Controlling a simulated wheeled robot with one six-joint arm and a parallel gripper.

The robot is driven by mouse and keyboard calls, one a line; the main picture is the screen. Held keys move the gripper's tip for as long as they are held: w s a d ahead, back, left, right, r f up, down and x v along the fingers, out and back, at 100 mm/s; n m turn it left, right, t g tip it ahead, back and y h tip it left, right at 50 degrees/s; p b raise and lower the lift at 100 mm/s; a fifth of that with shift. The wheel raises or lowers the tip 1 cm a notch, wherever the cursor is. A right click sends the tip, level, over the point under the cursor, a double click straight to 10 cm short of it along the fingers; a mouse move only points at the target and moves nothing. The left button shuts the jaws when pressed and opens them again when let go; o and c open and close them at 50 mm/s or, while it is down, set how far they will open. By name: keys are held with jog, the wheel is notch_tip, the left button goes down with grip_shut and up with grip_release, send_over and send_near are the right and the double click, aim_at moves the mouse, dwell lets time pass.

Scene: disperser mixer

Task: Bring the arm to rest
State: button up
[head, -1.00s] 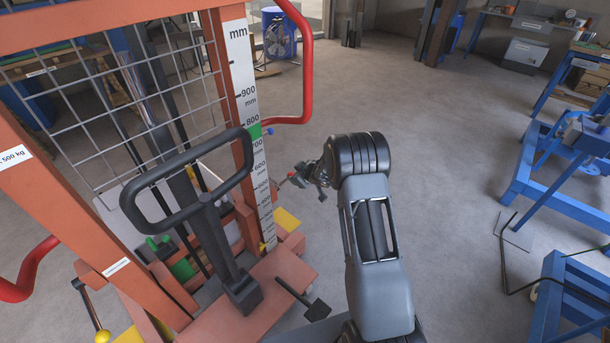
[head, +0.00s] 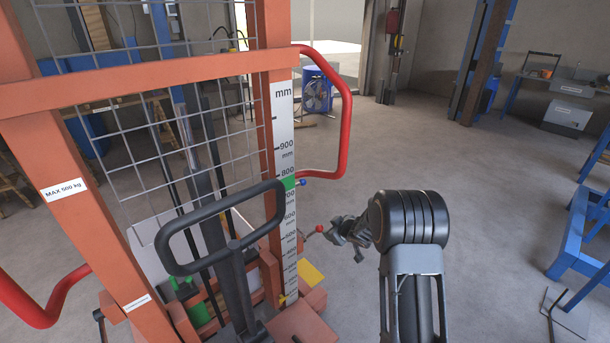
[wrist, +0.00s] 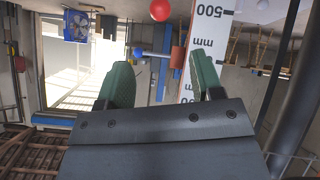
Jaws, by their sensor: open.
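My gripper (head: 335,234) is beside the orange hand stacker (head: 90,190), to the right of its white millimetre scale (head: 285,120). In the wrist view its two green fingers (wrist: 163,82) are apart, with nothing held between them. A red ball knob (head: 320,228) is close to the fingers in the head view, and the red knob also shows beyond the fingertips in the wrist view (wrist: 160,10). Contact with it cannot be told from the head view. A blue ball (head: 302,182) is higher on the scale side. My arm reaches in from the lower right, with its elbow bent.
A black loop handle (head: 220,228) and red side rail (head: 347,110) stick out from the stacker. A blue fan (head: 317,92) stands behind. Blue frames (head: 580,230) stand at the right. The grey floor (head: 480,170) between is clear.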

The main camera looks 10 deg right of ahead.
jog(key=s+d+f+m+g+h, duration=0.2)
jog(key=s+d+f+g+h, duration=0.1)
jog(key=s+d+h, duration=0.15)
jog(key=s+d+r+m+g+h, duration=0.1)
jog(key=s+r+m+g, duration=0.2)
jog(key=s, duration=0.5)
jog(key=s+a+r+m+y, duration=0.1)
jog(key=s+a+r, duration=0.4)
jog(key=s+r, duration=0.4)
jog(key=s+a+r+m+y, duration=0.1)
jog(key=s+a+r, duration=0.4)
jog(key=s+r, duration=0.3)
jog(key=shift+s+a+r+y+p, duration=0.3)
jog(key=shift+s+r+y, duration=0.1)
jog(key=shift+s, duration=1.35)
